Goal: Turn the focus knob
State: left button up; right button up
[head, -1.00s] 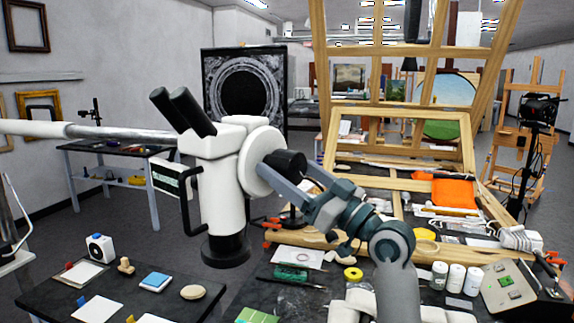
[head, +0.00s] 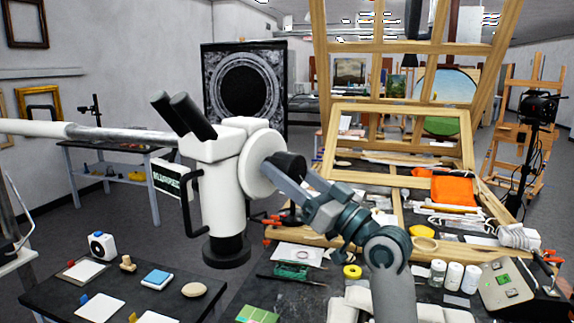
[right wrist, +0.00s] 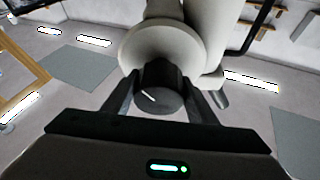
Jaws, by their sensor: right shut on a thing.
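The focus knob (head: 290,165) is a black cylinder on the round white side housing (head: 258,160) of a white microscope (head: 222,195) with black eyepieces. My right gripper (head: 286,168) is shut on the knob from the right, with one finger to each side of it. In the right wrist view the knob (right wrist: 157,92) sits between the two dark fingers (right wrist: 160,98), and a white line mark on its face is tilted. The knob's far side is hidden. My left gripper is not in view.
The microscope hangs on a pale horizontal arm (head: 110,133) from the left. A dark table (head: 215,290) with small items stands below left. A cluttered bench with a wooden frame (head: 400,110), an orange cloth (head: 453,190) and white jars (head: 455,275) is at the right.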

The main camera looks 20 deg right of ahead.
jog(key=m+h+p, duration=0.1)
jog(key=p, duration=0.1)
jog(key=m+p, duration=0.2)
jog(key=m+t+h+p, duration=0.1)
jog(key=m+p, duration=0.1)
jog(key=shift+r+h, duration=0.25)
jog(key=shift+h, duration=0.05)
jog(key=shift+f+m+p, duration=0.15)
jog(key=shift+m+p, duration=0.3)
jog(key=shift+m, duration=0.35)
jog(key=o, duration=1.1)
jog(key=shift+c, duration=0.2)
jog(key=shift+s+f, duration=0.1)
jog(key=shift+s+d+f+b, duration=0.15)
jog(key=shift+s+f+b, duration=0.1)
jog(key=shift+s+b, duration=0.1)
jog(key=p+v, duration=0.2)
jog(key=v, duration=1.4)
jog(key=shift+s, duration=0.3)
